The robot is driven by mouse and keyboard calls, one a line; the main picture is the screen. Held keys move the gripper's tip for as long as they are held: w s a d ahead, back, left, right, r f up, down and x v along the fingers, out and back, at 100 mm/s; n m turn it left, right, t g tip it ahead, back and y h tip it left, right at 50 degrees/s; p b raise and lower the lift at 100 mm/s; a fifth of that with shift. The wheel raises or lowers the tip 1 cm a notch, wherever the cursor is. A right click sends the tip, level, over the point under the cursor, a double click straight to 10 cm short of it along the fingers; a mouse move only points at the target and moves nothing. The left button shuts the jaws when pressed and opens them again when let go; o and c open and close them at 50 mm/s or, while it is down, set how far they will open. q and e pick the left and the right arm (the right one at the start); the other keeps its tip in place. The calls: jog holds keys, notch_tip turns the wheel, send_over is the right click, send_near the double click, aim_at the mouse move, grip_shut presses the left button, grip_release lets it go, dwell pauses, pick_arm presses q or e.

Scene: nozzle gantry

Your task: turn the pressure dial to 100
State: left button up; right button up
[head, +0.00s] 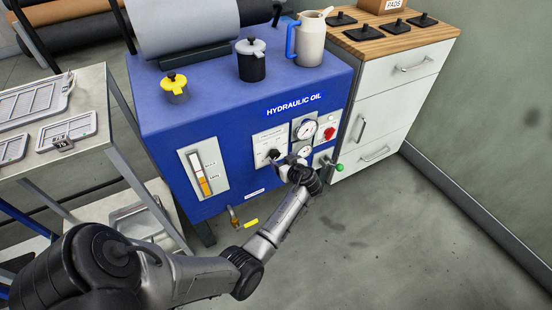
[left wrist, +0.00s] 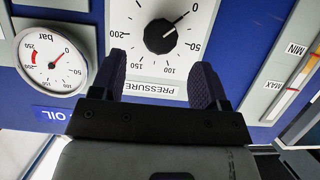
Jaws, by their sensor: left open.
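The pressure dial (head: 272,155) is a black round knob on a white scale plate on the front of the blue hydraulic oil unit. In the left wrist view, which is upside down, the knob (left wrist: 160,37) carries a white pointer line aimed at the 0 mark. The 100 mark (left wrist: 168,68) lies between the 50 and 150 marks. My left gripper (left wrist: 160,78) is open, its dark fingers spread over the plate beside the PRESSURE label, with the knob beyond the fingertips and not clasped. In the head view the left gripper (head: 285,161) is close to the panel. My right gripper is out of view.
A level sight (head: 203,175) is left. A yellow-handled valve (head: 250,223) sticks out below. The right floor is clear.

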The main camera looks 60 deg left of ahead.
aim_at(276, 156)
pick_arm(q)
jog(key=shift+b+x, duration=0.9)
jog(key=shift+x, duration=2.2)
jog(key=shift+c, duration=0.3)
jog(key=c, duration=0.8)
jog(key=shift+c, duration=0.2)
